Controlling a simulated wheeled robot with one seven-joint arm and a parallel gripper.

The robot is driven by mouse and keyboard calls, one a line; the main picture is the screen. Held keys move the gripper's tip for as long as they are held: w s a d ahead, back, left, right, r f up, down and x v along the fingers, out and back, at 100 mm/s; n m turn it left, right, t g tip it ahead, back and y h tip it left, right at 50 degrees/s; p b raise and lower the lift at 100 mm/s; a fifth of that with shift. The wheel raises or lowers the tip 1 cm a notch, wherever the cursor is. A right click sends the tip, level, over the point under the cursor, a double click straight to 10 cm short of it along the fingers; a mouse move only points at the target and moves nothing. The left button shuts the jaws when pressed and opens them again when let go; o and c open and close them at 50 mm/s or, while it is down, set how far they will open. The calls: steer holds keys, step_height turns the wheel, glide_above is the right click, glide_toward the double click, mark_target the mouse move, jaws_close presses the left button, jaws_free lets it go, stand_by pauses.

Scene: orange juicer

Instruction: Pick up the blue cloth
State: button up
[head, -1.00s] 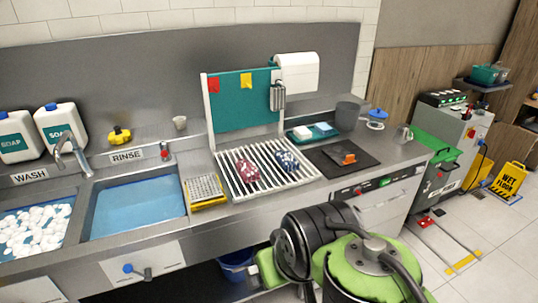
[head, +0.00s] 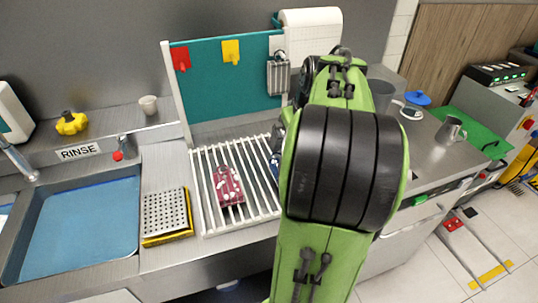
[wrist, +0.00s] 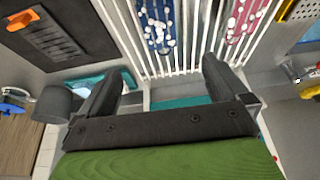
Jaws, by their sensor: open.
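In the wrist view, my gripper (wrist: 160,73) is open, its two dark fingers apart with nothing between them. A teal tray (wrist: 78,82) shows partly behind the left finger; I cannot make out its contents now. About a second ago the tray held a white and a pale blue folded piece; I cannot tell whether the blue one is the cloth. A blue item with white blobs (wrist: 157,25) lies on the white rack (wrist: 200,65), beyond the fingertips. In the head view my arm hides the tray, the gripper and most of the blue item.
A red item with white blobs (head: 228,186) lies on the rack. A teal board (head: 225,85) on a white frame stands behind it. A grey cup (wrist: 55,102) stands beside the tray. A dark mat with an orange block (wrist: 30,20) is nearby. The rinse sink (head: 80,225) is left.

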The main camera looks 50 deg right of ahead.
steer(key=b+x, duration=0.1)
steer(key=x, duration=0.4)
steer(key=b+x, duration=0.2)
steer(key=x, duration=0.3)
steer(key=shift+s+a+f, duration=0.15)
steer(key=shift+a+f, duration=0.05)
steer(key=b+x, duration=0.2)
steer(key=x, duration=0.3)
steer(key=shift+s+d+f, duration=0.1)
steer(key=shift+s, duration=0.05)
steer(key=shift+f, duration=0.15)
steer(key=c, duration=1)
